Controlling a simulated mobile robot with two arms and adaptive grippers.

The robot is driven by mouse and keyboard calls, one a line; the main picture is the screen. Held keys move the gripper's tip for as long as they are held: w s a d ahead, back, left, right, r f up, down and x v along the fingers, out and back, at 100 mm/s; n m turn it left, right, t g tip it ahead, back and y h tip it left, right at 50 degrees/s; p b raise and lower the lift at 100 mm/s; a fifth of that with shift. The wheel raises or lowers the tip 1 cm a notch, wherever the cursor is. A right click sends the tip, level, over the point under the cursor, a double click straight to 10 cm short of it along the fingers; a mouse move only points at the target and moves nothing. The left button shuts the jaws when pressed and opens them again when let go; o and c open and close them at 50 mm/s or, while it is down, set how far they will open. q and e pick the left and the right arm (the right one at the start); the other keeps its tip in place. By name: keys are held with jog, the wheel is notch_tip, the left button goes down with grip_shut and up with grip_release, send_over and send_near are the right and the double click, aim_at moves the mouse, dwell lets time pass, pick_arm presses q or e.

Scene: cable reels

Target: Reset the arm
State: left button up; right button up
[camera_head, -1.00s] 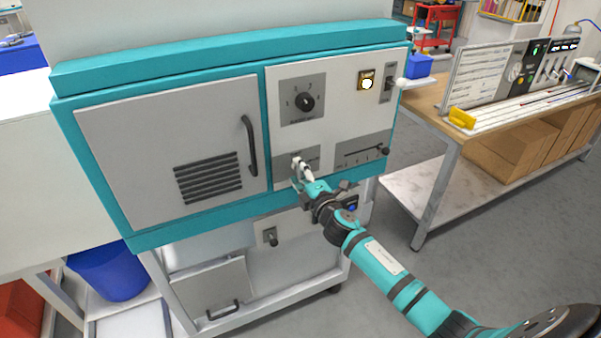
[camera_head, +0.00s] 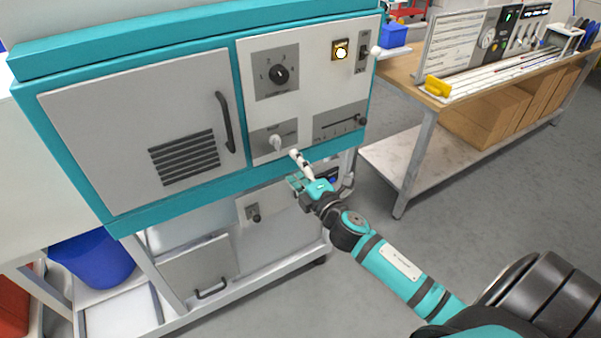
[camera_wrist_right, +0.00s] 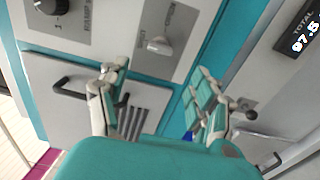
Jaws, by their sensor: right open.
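My right gripper (camera_head: 297,170) reaches toward the front of the teal and grey cabinet (camera_head: 190,210) in the head view. It is open and empty, just below and right of a small white knob (camera_head: 277,143) and apart from it. In the right wrist view my two right fingers (camera_wrist_right: 155,88) stand wide apart. There the white knob (camera_wrist_right: 159,46) lies beyond the fingers, above the gap between them, with nothing held. My left gripper is not in view.
The panel carries a black dial (camera_head: 279,74), a lit button (camera_head: 341,50) and a slider (camera_head: 360,120). The cabinet door has a black handle (camera_head: 225,122). A workbench (camera_head: 402,75) stands at the right, with open grey floor (camera_head: 480,215) before it.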

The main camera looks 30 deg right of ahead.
jog(key=shift+s, duration=1)
jog(key=s+f+m+g, duration=0.3)
jog(key=s+f, duration=0.2)
jog(key=f, duration=0.7)
jog(key=s+f+m+g, duration=0.3)
jog(key=s+f, duration=0.2)
jog(key=f, duration=0.8)
jog(key=s+f+m+g, duration=0.3)
jog(key=s+f, duration=0.2)
jog(key=f, duration=0.7)
jog(key=s+a+f+m+g, duration=0.2)
jog(key=s+f, duration=0.4)
jog(key=s, duration=0.4)
jog(key=s+a+f+m+g, duration=0.2)
jog(key=s+f, duration=0.4)
jog(key=s, duration=0.5)
jog(key=s+a+f+m+g, duration=0.2)
jog(key=s+a+f+g, duration=0.1)
jog(key=s, duration=0.8)
notch_tip(320, 180, down, 3)
jog(key=shift+a+r+m+g, duration=0.1)
jog(key=shift+a+m+g, duration=0.2)
jog(key=shift+a+g, duration=0.15)
